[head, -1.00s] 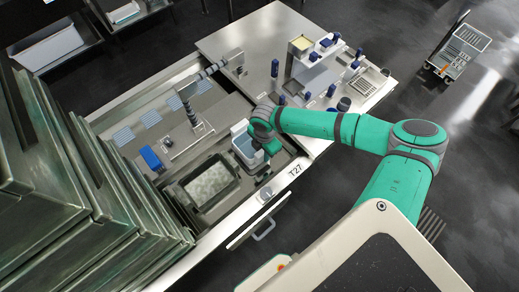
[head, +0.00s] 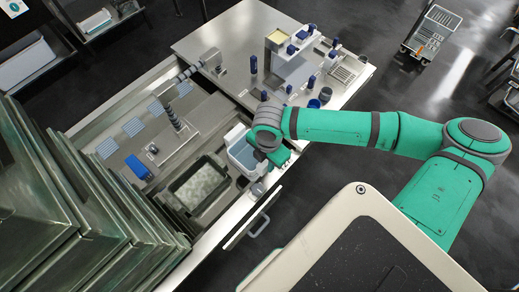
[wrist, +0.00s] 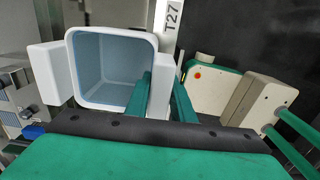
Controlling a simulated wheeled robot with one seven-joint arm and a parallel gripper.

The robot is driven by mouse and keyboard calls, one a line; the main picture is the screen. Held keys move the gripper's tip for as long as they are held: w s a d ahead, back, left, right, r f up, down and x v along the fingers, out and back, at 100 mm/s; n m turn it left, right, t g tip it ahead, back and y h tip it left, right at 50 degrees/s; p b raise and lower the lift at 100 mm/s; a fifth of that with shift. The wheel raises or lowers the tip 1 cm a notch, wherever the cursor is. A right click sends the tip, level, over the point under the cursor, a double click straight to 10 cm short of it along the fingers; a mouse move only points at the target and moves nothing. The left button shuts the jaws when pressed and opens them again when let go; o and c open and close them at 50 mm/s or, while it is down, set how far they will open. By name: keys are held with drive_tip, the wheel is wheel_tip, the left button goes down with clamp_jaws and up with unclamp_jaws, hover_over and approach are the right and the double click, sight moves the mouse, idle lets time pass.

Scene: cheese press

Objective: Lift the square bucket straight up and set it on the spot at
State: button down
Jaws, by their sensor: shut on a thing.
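The square bucket (head: 242,152) is white outside and pale blue inside, and it is empty. In the head view it hangs over the near right part of the long steel basin, beside a dark tray. In the wrist view the bucket (wrist: 108,70) fills the upper left, its open mouth facing the camera. In the head view my gripper (head: 277,155) covers the bucket's right side. The bucket's underside is hidden.
The dark tray (head: 173,191) with pale contents stands in the basin, left of the bucket. A blue block (head: 138,167) and an upright post (head: 172,118) stand farther left. The steel table (head: 220,40) behind holds several blue-handled fittings. Stacked metal moulds (head: 50,200) rise at left.

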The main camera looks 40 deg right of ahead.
wheel_tip(320, 180, up, 8)
drive_tip(key=s, duration=0.2)
drive_tip(key=shift+s+a+r, duration=0.15)
drive_tip(key=shift+s+a, duration=0.15)
drive_tip(key=shift+s, duration=0.1)
idle(0.9)
drive_tip(key=shift+w, duration=0.1)
idle(0.5)
